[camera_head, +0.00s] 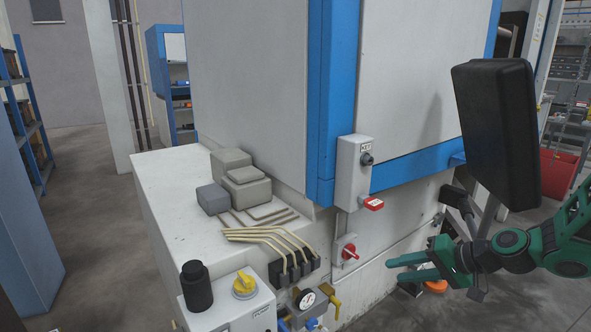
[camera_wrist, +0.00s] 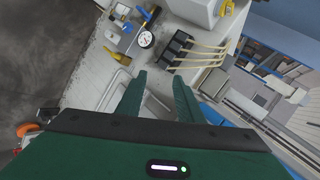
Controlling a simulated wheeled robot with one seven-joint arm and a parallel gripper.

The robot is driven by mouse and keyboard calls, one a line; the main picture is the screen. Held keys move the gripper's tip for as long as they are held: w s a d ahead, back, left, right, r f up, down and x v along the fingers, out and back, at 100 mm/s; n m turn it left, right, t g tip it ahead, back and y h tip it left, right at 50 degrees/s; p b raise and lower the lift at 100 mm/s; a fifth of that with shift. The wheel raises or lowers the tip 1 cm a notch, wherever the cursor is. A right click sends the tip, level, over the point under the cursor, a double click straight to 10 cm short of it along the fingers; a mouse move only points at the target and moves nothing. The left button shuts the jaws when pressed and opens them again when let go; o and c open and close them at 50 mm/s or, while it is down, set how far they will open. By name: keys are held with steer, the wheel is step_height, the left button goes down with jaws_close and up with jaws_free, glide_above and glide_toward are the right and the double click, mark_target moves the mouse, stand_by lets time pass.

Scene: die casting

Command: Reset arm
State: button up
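My gripper (camera_head: 392,269) is green and sits at the right of the head view, in front of the machine's lower side wall. It also shows in the wrist view (camera_wrist: 158,80), where its two fingers stand apart with nothing between them. Beyond the fingers there are pipes and the pale machine wall. My gripper is open, empty and appears to touch nothing. My green arm enters from the right edge of the head view.
The white and blue machine (camera_head: 258,75) fills the middle. A switch box (camera_head: 351,165), red rotary switch (camera_head: 346,252) and pressure gauge (camera_head: 306,299) stick out from it. A black monitor (camera_head: 497,130) stands above my arm. A red bin (camera_head: 557,172) is at right. Open floor lies lower right.

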steer(key=s+d+r+g+h, duration=0.2)
steer(key=s+d, duration=0.2)
steer(key=s, duration=0.6)
steer(key=s+d+r+m+g+h, duration=0.1)
steer(key=s+d+r+g+h, duration=0.1)
steer(key=s, duration=0.8)
steer(key=s+d+r+m+g+h, duration=0.1)
steer(key=s+d+r+g+h, duration=0.1)
steer(key=s+d, duration=0.5)
steer(key=s+g+h, duration=0.1)
steer(key=s+h, duration=0.1)
steer(key=s, duration=0.1)
steer(key=shift+s+r, duration=0.2)
steer(key=shift+s, duration=0.05)
steer(key=shift+d, duration=0.1)
